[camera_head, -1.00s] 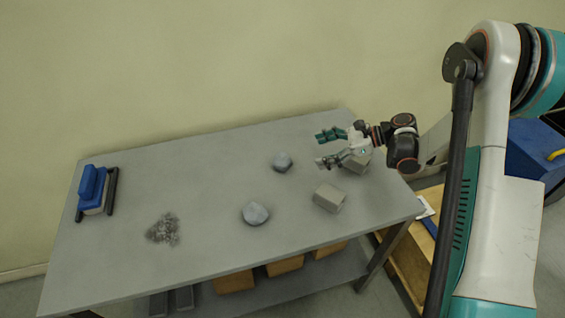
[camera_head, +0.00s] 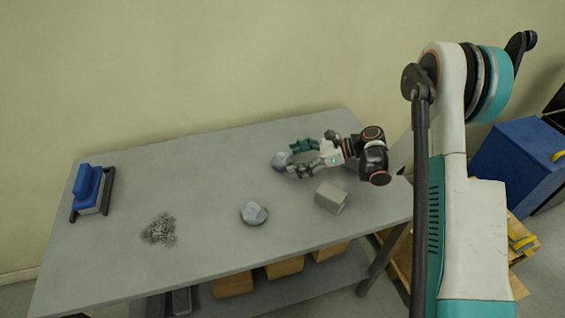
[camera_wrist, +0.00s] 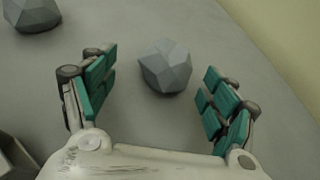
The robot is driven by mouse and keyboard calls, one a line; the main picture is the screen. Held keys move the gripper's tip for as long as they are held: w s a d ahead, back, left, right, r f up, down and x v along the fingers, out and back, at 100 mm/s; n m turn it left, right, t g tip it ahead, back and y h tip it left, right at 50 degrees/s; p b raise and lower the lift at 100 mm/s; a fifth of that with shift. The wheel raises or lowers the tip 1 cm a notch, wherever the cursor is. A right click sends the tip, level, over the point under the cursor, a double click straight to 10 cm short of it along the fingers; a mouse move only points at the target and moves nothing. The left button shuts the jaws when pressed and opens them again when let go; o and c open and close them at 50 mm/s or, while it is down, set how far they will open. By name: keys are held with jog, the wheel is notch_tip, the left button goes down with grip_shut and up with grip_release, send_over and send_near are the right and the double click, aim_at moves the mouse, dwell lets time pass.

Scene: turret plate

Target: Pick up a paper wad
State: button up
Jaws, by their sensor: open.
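A grey, faceted paper wad (camera_head: 281,160) lies on the table near its back edge. My gripper (camera_head: 294,159) is open beside it, on its right side. In the wrist view the same wad (camera_wrist: 165,66) shows between the two spread fingers, near the level of their tips; I cannot tell whether either finger touches it. A second paper wad (camera_head: 254,213) lies nearer the front edge and shows in the wrist view's top left corner (camera_wrist: 32,14).
Another block is mostly hidden behind my arm. The table's back middle is clear.

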aim_at(290, 158)
jog(key=x, duration=0.1)
jog(key=b+x, duration=0.1)
jog(key=x, duration=0.1)
jog(key=b+x, duration=0.1)
jog(key=shift+w+a, duration=0.35)
jog(key=shift+a, duration=0.05)
jog(key=shift+r, duration=0.1)
jog(key=shift+c, duration=0.4)
jog(key=c, duration=0.9)
